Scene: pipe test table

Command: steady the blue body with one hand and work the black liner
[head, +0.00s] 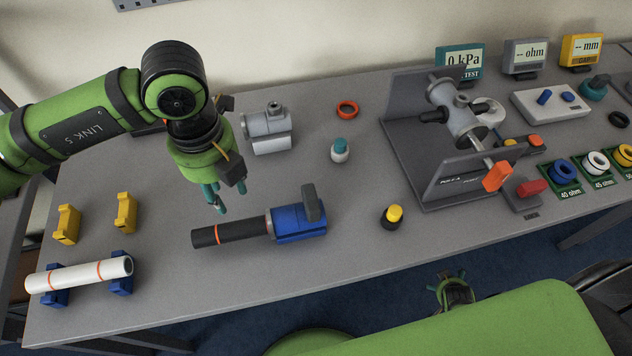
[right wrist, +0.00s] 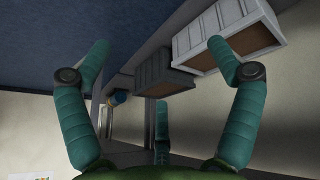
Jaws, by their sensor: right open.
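The blue body (head: 290,226) lies on the table at the front middle, with a dark grey lever (head: 313,203) standing up from its right end. The black liner (head: 238,232) is a black tube with an orange band, sticking out from the blue body's left end; how deep it sits is hidden. My left gripper (head: 225,203) hangs fingers-down above and behind the liner, apart from it; its finger gap is unclear. My right gripper (head: 453,280) is low beyond the table's front edge; in the right wrist view (right wrist: 162,75) its teal fingers are spread and empty.
A white tube (head: 80,275) rests on blue supports at left, near two yellow blocks (head: 95,218). A grey fitting (head: 267,130), an orange ring (head: 347,109), a teal-capped bottle (head: 340,150) and a yellow-capped one (head: 391,217) stand around. A grey test rig (head: 425,150) fills the right.

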